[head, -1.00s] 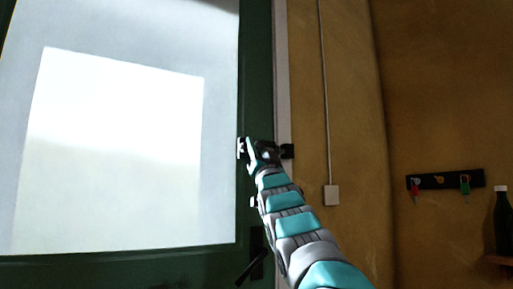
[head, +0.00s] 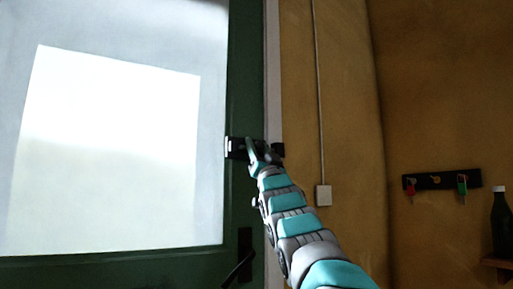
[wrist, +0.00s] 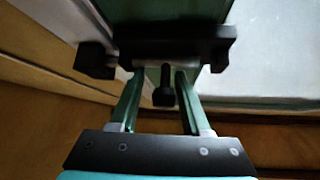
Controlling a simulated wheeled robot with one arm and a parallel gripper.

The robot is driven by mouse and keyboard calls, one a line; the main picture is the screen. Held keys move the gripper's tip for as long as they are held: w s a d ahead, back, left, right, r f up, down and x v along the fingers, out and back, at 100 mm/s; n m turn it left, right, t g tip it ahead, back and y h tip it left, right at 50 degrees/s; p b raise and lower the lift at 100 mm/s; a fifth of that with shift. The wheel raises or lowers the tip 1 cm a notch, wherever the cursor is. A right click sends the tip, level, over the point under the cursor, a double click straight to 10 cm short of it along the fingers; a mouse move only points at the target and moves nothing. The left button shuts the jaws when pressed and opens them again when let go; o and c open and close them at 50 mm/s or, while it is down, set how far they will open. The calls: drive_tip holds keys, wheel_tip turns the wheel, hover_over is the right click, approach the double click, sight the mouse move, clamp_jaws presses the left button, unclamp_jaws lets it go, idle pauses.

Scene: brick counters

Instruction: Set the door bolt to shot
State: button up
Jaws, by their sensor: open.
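The door bolt (head: 236,148) is a dark housing on the green door's edge, partly hidden by my gripper in the head view. In the wrist view its black housing (wrist: 190,38) carries a pale metal rod (wrist: 150,64) and a black knob (wrist: 166,92). A black keeper (wrist: 93,60) sits beside the housing on the frame side; it also shows in the head view (head: 278,150). I cannot tell whether the rod end is inside the keeper. My gripper (wrist: 157,88) is open, with one finger on each side of the knob; contact is unclear.
The green door (head: 244,70) has a large bright pane and a dark lever handle (head: 240,265) below the bolt. On the wall right of it are a switch box (head: 323,195) with a cable, a key rack (head: 442,180) and a dark bottle (head: 501,222).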

drive_tip(key=shift+f, duration=0.1)
drive_tip(key=b+v, duration=0.3)
drive_tip(key=v, duration=0.4)
drive_tip(key=shift+s+f, duration=0.25)
idle(0.5)
